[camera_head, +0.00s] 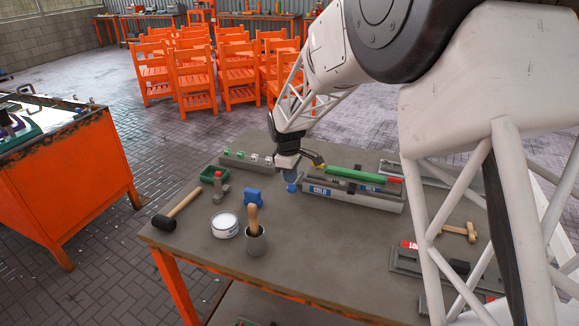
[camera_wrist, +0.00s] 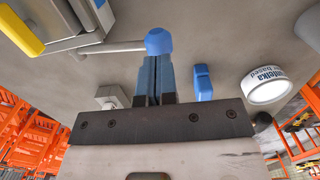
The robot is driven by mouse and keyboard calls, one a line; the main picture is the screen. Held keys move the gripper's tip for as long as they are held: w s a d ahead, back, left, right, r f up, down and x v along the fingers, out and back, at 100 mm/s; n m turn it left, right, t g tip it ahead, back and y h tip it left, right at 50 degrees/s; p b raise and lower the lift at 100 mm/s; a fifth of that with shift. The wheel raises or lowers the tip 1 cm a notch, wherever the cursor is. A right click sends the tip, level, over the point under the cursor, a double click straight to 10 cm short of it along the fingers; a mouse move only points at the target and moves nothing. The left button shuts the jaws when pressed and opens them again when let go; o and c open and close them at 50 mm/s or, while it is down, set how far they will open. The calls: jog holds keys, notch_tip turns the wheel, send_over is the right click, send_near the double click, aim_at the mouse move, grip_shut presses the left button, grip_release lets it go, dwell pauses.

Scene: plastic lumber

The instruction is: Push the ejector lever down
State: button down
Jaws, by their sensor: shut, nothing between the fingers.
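The ejector lever shows in the wrist view as a thin grey rod ending in a round blue knob (camera_wrist: 160,41). The rod runs left to a grey mould (camera_wrist: 60,22). In the head view the mould (camera_head: 375,203) is labelled COLD and carries a green bar; the blue knob (camera_head: 292,188) is at its left end. My gripper (camera_head: 288,176) is above the knob, pointing down. In the wrist view its blue fingers (camera_wrist: 156,62) are shut and empty, with their tips right at the knob. Whether they touch it I cannot tell.
A blue block (camera_head: 253,196), a white tub (camera_head: 225,225), a cup with a wooden-handled tool (camera_head: 256,243) and a mallet (camera_head: 176,212) lie to the left. The bench top (camera_head: 320,250) is bare in front of the mould.

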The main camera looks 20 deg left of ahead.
aim_at(289, 188)
jog(key=shift+f, duration=0.7)
jog(key=shift+s+d+f, duration=0.1)
jog(key=shift+s+f, duration=0.15)
jog(key=shift+f, duration=0.35)
jog(key=shift+s+f, duration=0.2)
jog(key=shift+f, duration=0.4)
notch_tip(289, 188, up, 14)
jog(key=s+a, duration=0.1)
jog(key=s, duration=0.1)
jog(key=shift+d+r, duration=0.1)
